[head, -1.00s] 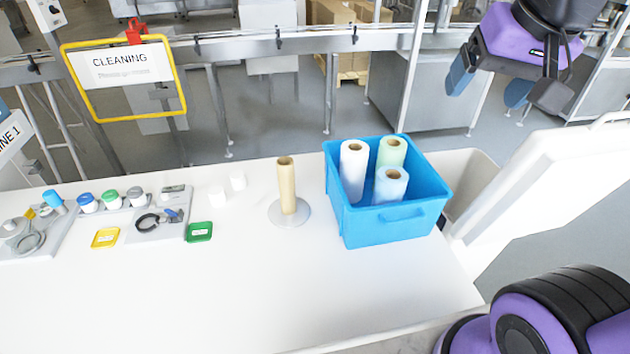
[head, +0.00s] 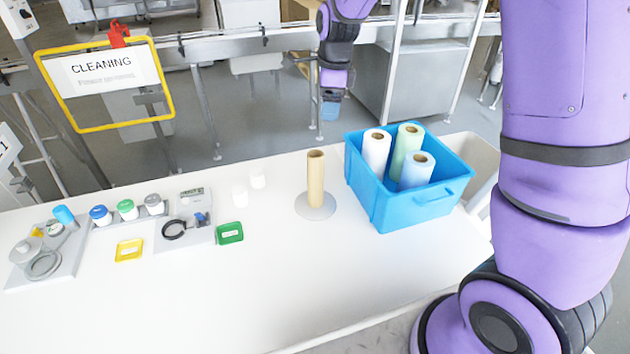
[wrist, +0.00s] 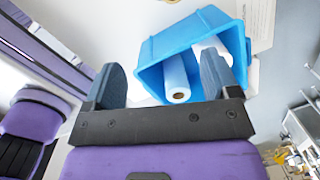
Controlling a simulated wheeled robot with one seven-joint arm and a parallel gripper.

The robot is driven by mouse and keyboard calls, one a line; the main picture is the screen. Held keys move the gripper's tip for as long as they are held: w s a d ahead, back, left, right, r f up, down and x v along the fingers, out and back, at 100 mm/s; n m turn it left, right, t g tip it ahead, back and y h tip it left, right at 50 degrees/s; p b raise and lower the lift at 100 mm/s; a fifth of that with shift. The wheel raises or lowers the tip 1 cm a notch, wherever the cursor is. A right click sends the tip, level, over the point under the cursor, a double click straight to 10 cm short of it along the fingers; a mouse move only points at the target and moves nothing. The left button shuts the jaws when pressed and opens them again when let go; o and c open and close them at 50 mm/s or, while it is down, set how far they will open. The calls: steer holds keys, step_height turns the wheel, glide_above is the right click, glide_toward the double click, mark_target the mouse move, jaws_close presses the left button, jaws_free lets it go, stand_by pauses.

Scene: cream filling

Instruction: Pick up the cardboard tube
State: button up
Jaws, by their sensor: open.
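The tan cardboard tube (head: 315,180) stands upright on a round grey base (head: 316,212) on the white table, just left of the blue bin in the head view. I cannot make it out in the wrist view. My gripper (head: 331,110) hangs at the top centre of the head view, apart from the tube and above it in the picture, against the background beyond the table's far edge. In the wrist view my gripper (wrist: 162,62) has its two blue-grey fingers wide apart with nothing between them.
A blue bin (head: 400,215) holds white, green and blue rolls close to the tube's right. Two small white pieces (head: 249,188) lie to its left. Trays with jars and yellow and green tags (head: 229,233) are further left. The front middle of the table is clear.

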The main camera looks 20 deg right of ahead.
mark_target(316, 162)
steer(key=w+f+m, duration=0.1)
steer(key=f, duration=0.4)
steer(key=w+a+f+m, duration=0.1)
steer(key=w+f+m, duration=0.1)
steer(key=f, duration=0.3)
steer(key=w+f+m, duration=0.2)
steer(key=f, duration=0.3)
steer(key=shift+a+f+g+h, duration=0.1)
steer(key=shift+a+g+h, duration=0.1)
steer(key=shift+g+h, duration=0.15)
steer(key=shift+s+a+f, duration=0.1)
steer(key=shift+s+f, duration=0.05)
steer(key=shift+f, duration=1.3)
steer(key=shift+s+a+f, duration=0.1)
steer(key=shift+f, duration=1.35)
steer(key=c, duration=1.2)
steer(key=shift+r, duration=0.1)
